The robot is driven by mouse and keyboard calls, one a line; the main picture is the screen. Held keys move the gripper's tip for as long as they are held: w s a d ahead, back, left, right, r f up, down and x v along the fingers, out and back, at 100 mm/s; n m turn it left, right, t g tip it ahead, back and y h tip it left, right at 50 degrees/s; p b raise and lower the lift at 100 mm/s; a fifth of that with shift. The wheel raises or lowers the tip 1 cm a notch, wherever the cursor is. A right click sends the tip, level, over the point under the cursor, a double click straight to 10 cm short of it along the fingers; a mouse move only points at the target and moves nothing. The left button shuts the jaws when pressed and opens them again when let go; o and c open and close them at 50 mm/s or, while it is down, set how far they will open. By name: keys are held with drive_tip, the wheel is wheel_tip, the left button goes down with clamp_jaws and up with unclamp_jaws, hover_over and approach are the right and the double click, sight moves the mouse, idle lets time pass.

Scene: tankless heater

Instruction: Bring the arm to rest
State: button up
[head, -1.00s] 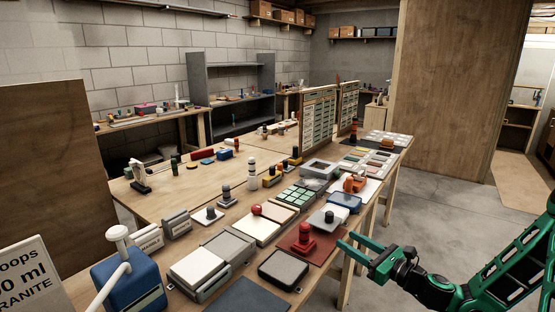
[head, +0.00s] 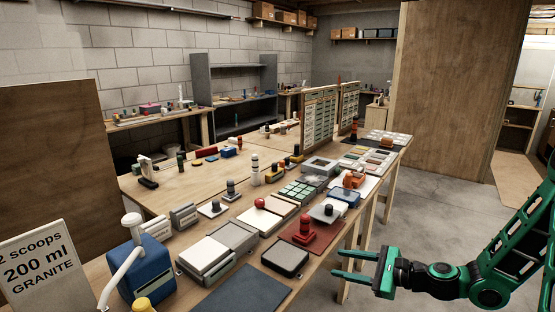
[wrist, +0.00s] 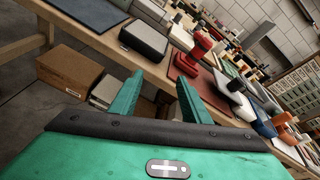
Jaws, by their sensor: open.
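My gripper (head: 355,267) is green with two parallel fingers. In the head view it is off the right front edge of the long wooden table (head: 210,168), pointing left toward it. Its fingers are apart with nothing between them. In the wrist view, the fingers (wrist: 157,98) are spread and empty in front of the table edge. My green arm extends to the right side of the head view. The fingertips appear near the table edge; I cannot tell the exact gap.
Near the edge are a red stamp-like object (head: 304,230) on a red mat, a grey-topped black box (head: 286,257) and a dark mat (head: 243,290). A blue container (head: 140,268) and a sign (head: 40,262) stand at left. A cardboard box (wrist: 68,74) sits below. Floor at right is clear.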

drive_tip(key=s+d+n+g+h, duration=0.65)
drive_tip(key=s+d+n, duration=0.25)
drive_tip(key=s+n, duration=0.3)
drive_tip(key=s+d+r+h, duration=0.1)
drive_tip(key=s+d+r, duration=0.3)
drive_tip(key=s, duration=0.3)
drive_tip(key=s+d+r+n+g+h, duration=0.1)
drive_tip(key=s+d+r, duration=0.3)
drive_tip(key=s, duration=0.4)
drive_tip(key=s+d+r+g+h, duration=0.1)
drive_tip(key=s+d+r+h, duration=0.2)
drive_tip(key=s, duration=0.4)
wheel_tip(320, 180, up, 2)
drive_tip(key=shift+s+d+r+n, duration=0.1)
drive_tip(key=shift+s+d+n, duration=0.15)
drive_tip(key=shift+d+n, duration=0.25)
drive_tip(key=shift+d, duration=0.1)
drive_tip(key=shift+w+f, duration=0.25)
drive_tip(key=shift+w, duration=0.4)
